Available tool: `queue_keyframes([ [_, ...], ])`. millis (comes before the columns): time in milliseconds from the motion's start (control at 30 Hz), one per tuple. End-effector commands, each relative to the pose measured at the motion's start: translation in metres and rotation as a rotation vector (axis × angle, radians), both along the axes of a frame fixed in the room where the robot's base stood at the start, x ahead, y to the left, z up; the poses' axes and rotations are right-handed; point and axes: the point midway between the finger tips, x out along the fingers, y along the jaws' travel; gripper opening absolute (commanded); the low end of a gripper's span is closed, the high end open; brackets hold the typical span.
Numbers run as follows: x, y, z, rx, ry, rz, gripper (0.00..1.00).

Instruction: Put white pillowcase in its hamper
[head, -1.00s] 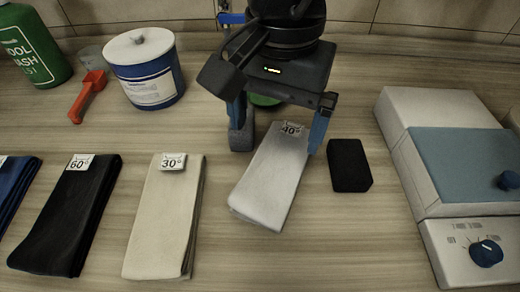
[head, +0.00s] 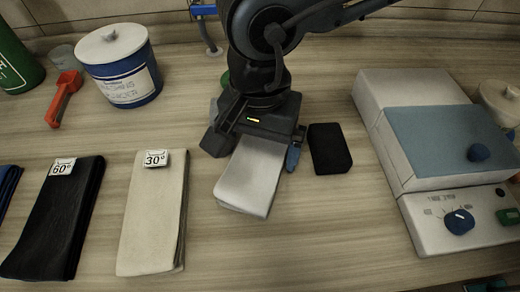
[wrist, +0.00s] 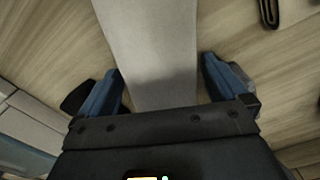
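The white pillowcase appears to be the folded pale grey-white cloth (head: 250,180) lying flat on the counter. My gripper (head: 254,154) is low over its far end, with one finger on each side. In the wrist view, the cloth (wrist: 152,40) runs between the two blue fingers of my gripper (wrist: 165,85), with gaps beside it. The gripper is open and covers the cloth's far end and its tag. No hamper shows in these views.
A cream cloth (head: 152,215) tagged 30° and a black cloth (head: 55,220) tagged 60° lie left. A black block (head: 329,149) sits close right of my gripper. A white device with a blue lid (head: 450,145) stands right. A white-lidded tub (head: 120,68) and red scoop (head: 64,98) are behind.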

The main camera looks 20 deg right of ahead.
Motion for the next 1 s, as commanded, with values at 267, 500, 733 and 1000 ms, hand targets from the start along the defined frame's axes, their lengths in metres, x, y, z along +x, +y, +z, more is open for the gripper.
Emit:
queue_keyframes([
  [267, 0.0, 0.0, 0.0, 0.0, 0.0, 0.0, 0.72],
  [500, 0.0, 0.0, 0.0, 0.0, 0.0, 0.0, 0.49],
  [733, 0.0, 0.0, 0.001, 0.0, 0.0, 0.0, 0.41],
  [1000, 0.001, 0.0, 0.016, 0.0, -0.002, 0.0, 0.41],
])
